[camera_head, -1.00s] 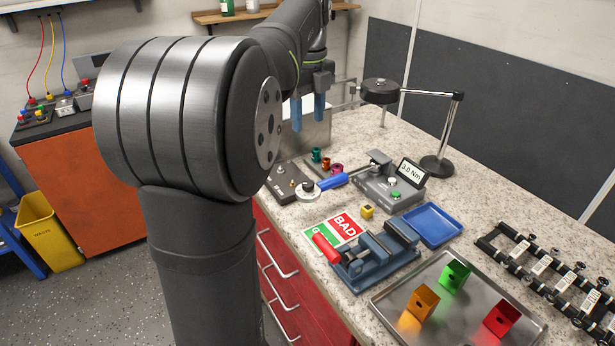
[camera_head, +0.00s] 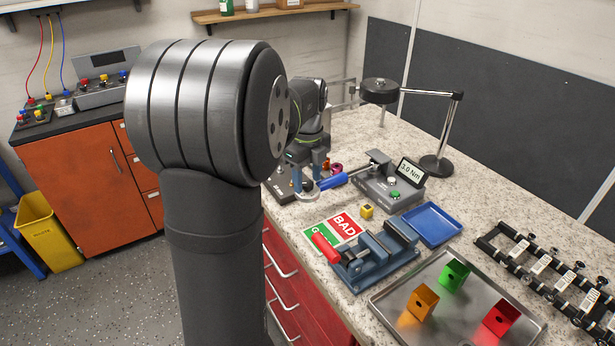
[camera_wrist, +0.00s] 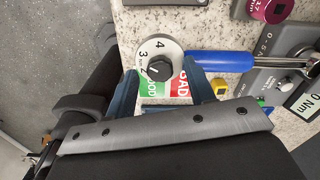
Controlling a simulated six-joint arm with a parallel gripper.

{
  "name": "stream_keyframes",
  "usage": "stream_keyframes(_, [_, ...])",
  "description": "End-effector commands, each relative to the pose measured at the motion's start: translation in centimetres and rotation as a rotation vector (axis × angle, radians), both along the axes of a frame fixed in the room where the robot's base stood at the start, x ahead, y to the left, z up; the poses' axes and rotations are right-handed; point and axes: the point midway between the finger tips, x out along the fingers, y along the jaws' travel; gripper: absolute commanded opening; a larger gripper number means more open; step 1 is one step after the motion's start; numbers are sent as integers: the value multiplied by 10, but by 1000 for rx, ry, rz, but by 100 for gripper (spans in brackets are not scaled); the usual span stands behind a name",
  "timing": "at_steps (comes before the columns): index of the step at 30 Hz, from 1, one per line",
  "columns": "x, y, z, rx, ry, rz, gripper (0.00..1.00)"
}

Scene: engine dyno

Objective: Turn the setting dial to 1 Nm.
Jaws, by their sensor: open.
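The setting dial (camera_wrist: 160,62) is a round white disc with a dark centre knob, at the end of the blue-handled wrench (camera_wrist: 219,61). In the wrist view the numbers 4 and 3 show on its upper left; other marks are unclear. In the head view the dial (camera_head: 307,194) is partly behind my gripper (camera_head: 307,182). My gripper's blue fingers (camera_wrist: 160,70) are open, one on each side of the dial, pointing down at it. I cannot tell whether they touch it. The tester's display (camera_head: 411,171) appears to read 3.0 Nm.
The grey tester (camera_head: 385,190) holds the wrench's far end. A BAD/GOOD card (camera_head: 345,226), a small yellow cube (camera_head: 367,211), a blue vise (camera_head: 375,255) and a blue tray (camera_head: 433,224) lie in front. Coloured knobs stand behind the dial.

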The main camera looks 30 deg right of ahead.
Motion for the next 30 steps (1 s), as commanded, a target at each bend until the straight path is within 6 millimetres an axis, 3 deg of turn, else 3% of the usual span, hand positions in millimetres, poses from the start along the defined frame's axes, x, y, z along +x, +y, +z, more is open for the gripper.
stream_keyframes(8, [0, 0, -1, 0, 0, 0, 49])
stream_keyframes(15, [0, 0, -1, 0, 0, 0, 5])
stream_keyframes(30, [0, 0, -1, 0, 0, 132, 5])
